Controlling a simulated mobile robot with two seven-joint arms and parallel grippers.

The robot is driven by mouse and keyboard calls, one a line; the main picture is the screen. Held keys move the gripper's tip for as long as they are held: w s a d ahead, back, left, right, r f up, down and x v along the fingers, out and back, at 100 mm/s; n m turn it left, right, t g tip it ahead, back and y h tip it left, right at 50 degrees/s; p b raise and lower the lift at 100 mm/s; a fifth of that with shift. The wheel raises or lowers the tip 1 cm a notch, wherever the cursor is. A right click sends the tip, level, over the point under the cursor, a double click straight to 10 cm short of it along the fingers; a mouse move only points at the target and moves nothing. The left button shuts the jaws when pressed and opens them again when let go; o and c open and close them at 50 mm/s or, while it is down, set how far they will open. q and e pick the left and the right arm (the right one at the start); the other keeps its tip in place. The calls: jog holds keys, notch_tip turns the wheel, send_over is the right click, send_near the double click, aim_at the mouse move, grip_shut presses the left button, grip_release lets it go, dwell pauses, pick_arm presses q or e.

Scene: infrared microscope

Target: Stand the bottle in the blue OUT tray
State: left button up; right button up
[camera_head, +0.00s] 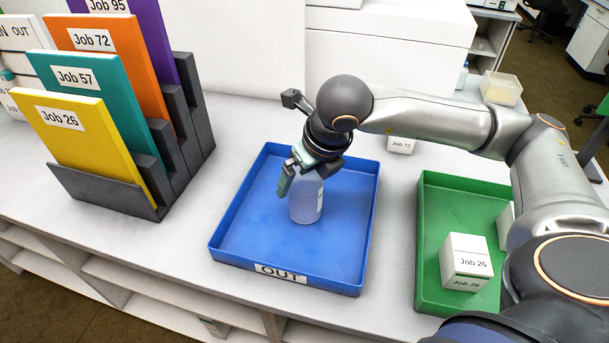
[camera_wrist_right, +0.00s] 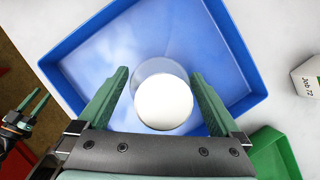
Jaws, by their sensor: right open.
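The bottle (camera_head: 306,199), pale and translucent with a white cap (camera_wrist_right: 163,101), stands upright inside the blue OUT tray (camera_head: 229,226). Its upper part is partly hidden by my right gripper (camera_head: 303,177) in the head view. In the right wrist view, my right gripper (camera_wrist_right: 160,85) is open, with one green finger on each side of the bottle and gaps beside the cap. My left gripper (camera_wrist_right: 36,103) shows only at the left edge of the right wrist view, away from the tray, its two green fingers apart and empty.
A green tray (camera_head: 429,244) with white boxes labelled Job 26 (camera_head: 466,262) is to the right. A small Job 72 box (camera_head: 401,145) stands behind the trays. A dark rack (camera_head: 103,190) of coloured job folders is on the left. Bare counter lies between rack and blue tray.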

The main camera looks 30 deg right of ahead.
jog(key=shift+r, duration=0.1)
jog(key=v, duration=1.2)
jog(key=shift+p, duration=0.35)
